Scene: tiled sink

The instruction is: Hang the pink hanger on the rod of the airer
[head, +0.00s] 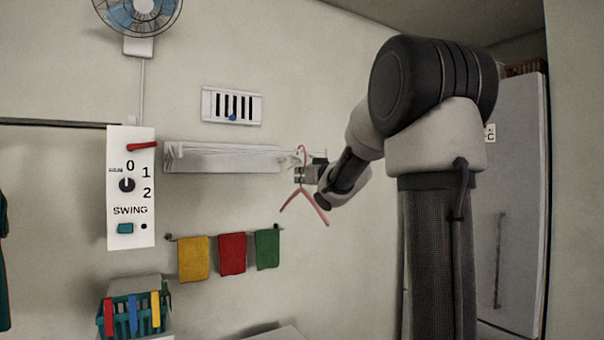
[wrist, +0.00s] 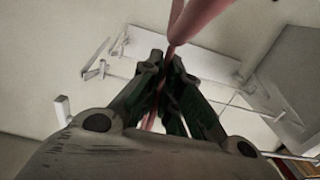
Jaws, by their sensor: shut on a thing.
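The pink hanger (head: 302,204) hangs upright in my gripper (head: 311,175) in the head view, its hook above the jaws and its arms spread below. My gripper is shut on its neck. In the wrist view the hanger's pink stem (wrist: 195,20) runs between the jaws of my gripper (wrist: 165,75). The white airer (head: 222,158) is mounted on the wall; its right end lies just behind the hook in the head view. A thin rod (wrist: 225,103) of the airer shows in the wrist view. I cannot tell whether the hook touches the rod.
A rail with yellow, red and green cloths (head: 232,254) is below the airer. A switch panel (head: 130,187) is left of it, a vent (head: 231,105) above. A basket (head: 135,312) stands at lower left, and a tall grey cabinet (head: 512,200) at right.

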